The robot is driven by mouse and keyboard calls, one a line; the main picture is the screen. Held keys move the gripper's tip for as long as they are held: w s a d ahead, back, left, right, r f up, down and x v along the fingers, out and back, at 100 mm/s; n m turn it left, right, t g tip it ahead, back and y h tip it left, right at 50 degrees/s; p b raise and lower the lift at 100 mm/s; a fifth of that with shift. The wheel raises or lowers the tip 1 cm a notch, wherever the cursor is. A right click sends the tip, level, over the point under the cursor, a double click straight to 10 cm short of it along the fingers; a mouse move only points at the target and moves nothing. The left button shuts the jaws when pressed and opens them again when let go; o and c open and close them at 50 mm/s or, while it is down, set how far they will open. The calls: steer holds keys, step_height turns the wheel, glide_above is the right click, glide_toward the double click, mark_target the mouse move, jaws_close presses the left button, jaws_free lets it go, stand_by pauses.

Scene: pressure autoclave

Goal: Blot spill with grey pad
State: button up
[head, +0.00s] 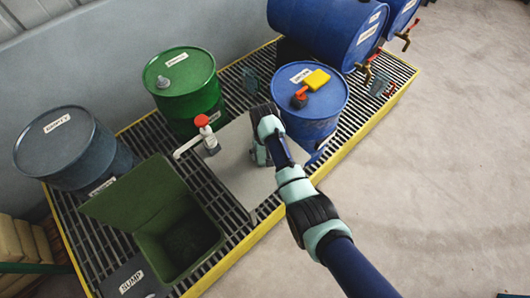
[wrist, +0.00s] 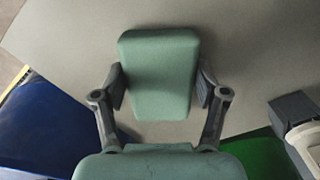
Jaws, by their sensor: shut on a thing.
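My gripper (head: 260,152) is over the flat grey plate (head: 235,182) on the grating. In the wrist view my gripper (wrist: 160,88) has a finger on each side of a rounded grey-green pad (wrist: 158,65) and is shut on it. In the head view my own wrist mostly hides the pad. I cannot tell whether the pad touches the plate, which also shows in the wrist view (wrist: 255,50). I cannot make out a spill in either view; the pad and gripper cover part of the plate.
A red-topped pump bottle (head: 207,136) stands at the plate's left edge. A green drum (head: 187,95) is behind it. An open green sump bin (head: 150,228) is front left.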

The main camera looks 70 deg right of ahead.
steer(key=shift+s+a+f+p, duration=0.1)
steer(key=shift+s+a+p, duration=0.35)
steer(key=shift+p, duration=0.35)
steer(key=shift+d+f+b, duration=0.1)
steer(key=shift+d+b, duration=0.1)
steer(key=shift+b, duration=0.1)
steer(key=shift+c, duration=0.3)
steer(key=shift+w+d, duration=0.15)
steer(key=shift+w, duration=0.25)
steer(key=shift+s+a+p, duration=0.25)
steer(key=shift+s+p, duration=0.2)
steer(key=shift+p, duration=0.25)
step_height(320, 180, up, 10)
steer(key=p, duration=0.9)
steer(key=shift+f, duration=0.35)
